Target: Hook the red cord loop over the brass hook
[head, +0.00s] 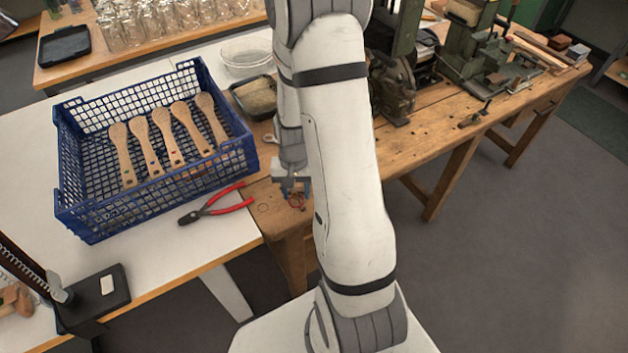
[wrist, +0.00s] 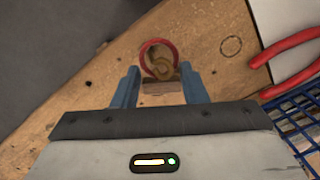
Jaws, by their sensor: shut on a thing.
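The red cord loop (wrist: 151,43) shows as a ring just beyond my fingertips in the wrist view. It also shows small below my gripper in the head view (head: 297,203). The brass hook (wrist: 163,70) is a curved yellow piece at the near side of the loop, overlapping it in the wrist view. I cannot tell whether the cord is around the hook or only in line with it. My gripper (wrist: 161,70) has blue fingers, shut on the loop's near end, with a small brown piece between them. My arm hides part of the bench in the head view.
A blue crate (head: 165,190) with several wooden brushes stands left on a white table. Red-handled pliers (head: 228,205) lie beside it, close to my gripper. A wooden bench (head: 420,150) with machines runs to the right. The floor at the right is clear.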

